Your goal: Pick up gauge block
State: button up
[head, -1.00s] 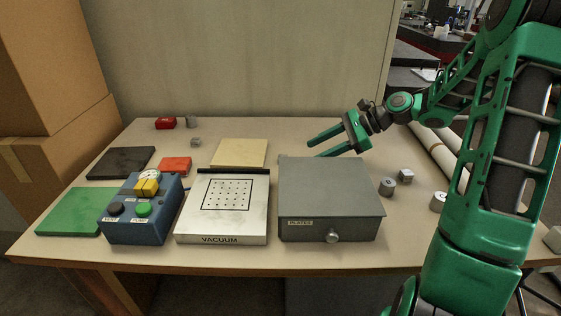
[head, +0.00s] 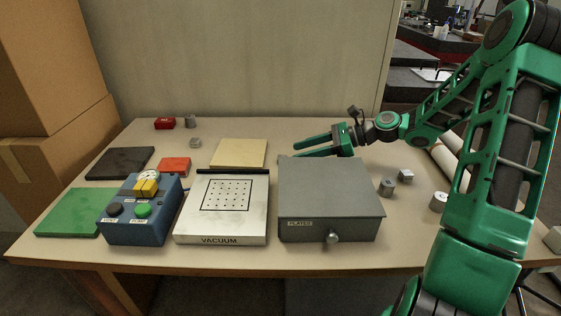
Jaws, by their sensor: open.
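A small grey block (head: 195,143) lies on the table toward the back left. Another small grey block (head: 405,176) lies at the right, past the grey box. No label shows which of the small grey pieces is the gauge block. My gripper (head: 298,150) is open and empty, with its green fingers pointing left. In the picture it shows just behind the grey box, right of the tan plate. It is well right of the back-left block and left of the right-hand block. It appears to touch neither; its height over the table is hard to judge.
The grey box labelled PLATES (head: 330,200), the VACUUM plate (head: 222,225) and the blue control box (head: 142,222) fill the front. A tan plate (head: 238,153), red block (head: 174,164) and grey cylinder (head: 387,187) lie around. Bare table lies behind the tan plate.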

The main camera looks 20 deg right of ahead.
jog(key=x, duration=0.5)
jog(key=shift+s+a, duration=0.15)
jog(key=shift+s, duration=0.2)
grip_shut()
